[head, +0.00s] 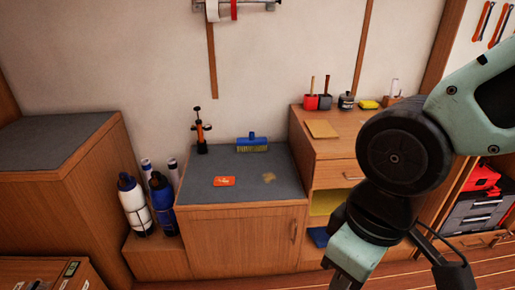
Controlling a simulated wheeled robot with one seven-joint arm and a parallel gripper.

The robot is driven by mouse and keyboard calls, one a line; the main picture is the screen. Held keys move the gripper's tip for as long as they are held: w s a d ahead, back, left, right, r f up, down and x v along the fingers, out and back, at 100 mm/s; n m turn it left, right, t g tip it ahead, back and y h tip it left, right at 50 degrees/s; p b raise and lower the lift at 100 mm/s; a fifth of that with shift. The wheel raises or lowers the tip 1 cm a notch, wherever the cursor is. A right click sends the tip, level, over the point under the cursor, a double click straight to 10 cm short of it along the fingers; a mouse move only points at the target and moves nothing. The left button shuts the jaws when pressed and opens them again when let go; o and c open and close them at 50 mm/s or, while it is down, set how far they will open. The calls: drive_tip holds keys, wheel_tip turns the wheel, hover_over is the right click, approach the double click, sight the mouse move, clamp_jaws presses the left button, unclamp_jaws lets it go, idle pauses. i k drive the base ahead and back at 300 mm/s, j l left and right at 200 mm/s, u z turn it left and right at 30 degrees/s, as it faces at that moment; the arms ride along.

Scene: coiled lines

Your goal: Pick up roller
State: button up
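I cannot make out a clear roller. The nearest in shape is a blue-handled tool with a yellow bristly or fuzzy head (252,145), lying at the back edge of the grey-topped cabinet (215,190); it looks more like a brush. A white roll (212,11) and a red one hang on the wall rail at the top, partly cut off. My gripper (345,282) is at the bottom edge, right of and in front of the cabinet, apart from everything on it. Its fingertips are out of frame, so its opening is hidden.
Blue and white cylinders (160,195) stand left. The wooden counter (335,148) at right holds pots, a yellow item and a tan sheet. My arm hides part of it.

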sight(327, 76)
drive_tip(key=i+l+u, duration=0.3)
drive_tip(key=i+l, duration=0.6)
drive_tip(key=i, duration=0.1)
